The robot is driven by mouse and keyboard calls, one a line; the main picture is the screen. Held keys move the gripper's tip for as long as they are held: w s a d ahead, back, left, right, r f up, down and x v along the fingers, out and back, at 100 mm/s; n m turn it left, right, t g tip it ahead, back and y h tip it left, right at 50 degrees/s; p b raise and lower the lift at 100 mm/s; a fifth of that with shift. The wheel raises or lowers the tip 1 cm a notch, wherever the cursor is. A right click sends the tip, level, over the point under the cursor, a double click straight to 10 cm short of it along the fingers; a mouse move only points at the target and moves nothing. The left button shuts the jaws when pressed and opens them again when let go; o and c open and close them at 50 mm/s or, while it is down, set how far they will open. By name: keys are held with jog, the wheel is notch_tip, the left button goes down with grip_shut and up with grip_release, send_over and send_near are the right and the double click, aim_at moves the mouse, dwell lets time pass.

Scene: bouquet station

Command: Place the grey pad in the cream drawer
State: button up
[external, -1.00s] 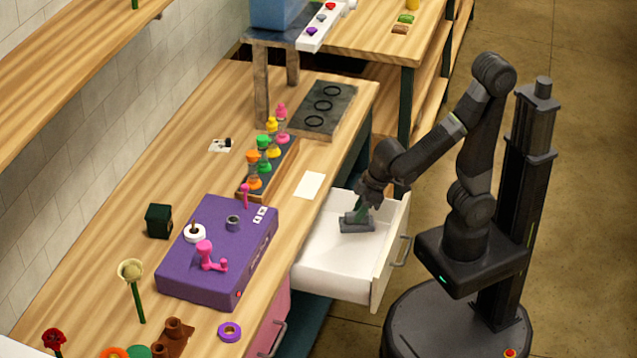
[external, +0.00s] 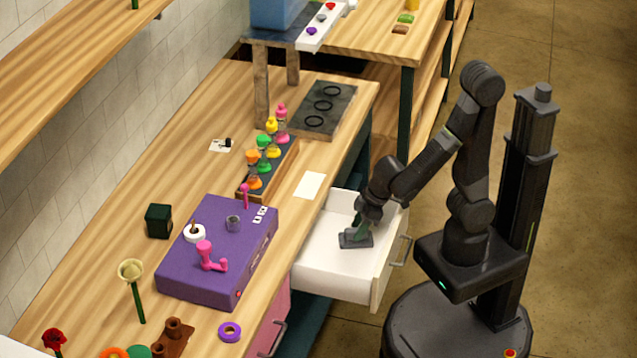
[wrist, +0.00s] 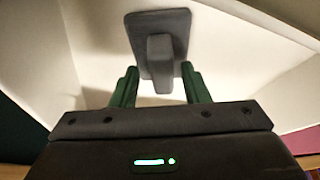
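The grey pad (external: 352,241) is a flat plate with a raised grip block. It is inside the open cream drawer (external: 325,277) and appears to rest on its floor. In the wrist view the pad (wrist: 160,42) is just ahead of my gripper, its block pointing back toward me. My gripper (external: 361,226) reaches down into the drawer from above. In the wrist view its green fingers (wrist: 160,88) stand apart on either side of the block, with a visible gap on each side.
The drawer's front panel with its handle (external: 401,252) faces my base. On the counter stand a purple box (external: 205,270), a rack of colourful bottles (external: 268,165) and a white card (external: 310,186). The drawer floor around the pad is clear.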

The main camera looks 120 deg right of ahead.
jog(key=shift+r, duration=0.1)
jog(key=shift+r+p, duration=0.25)
jog(key=shift+p, duration=0.05)
jog(key=p+v, duration=0.3)
jog(key=v, duration=0.8)
jog(key=shift+r, duration=0.3)
jog(key=shift+o, duration=0.5)
jog(key=shift+s, duration=0.1)
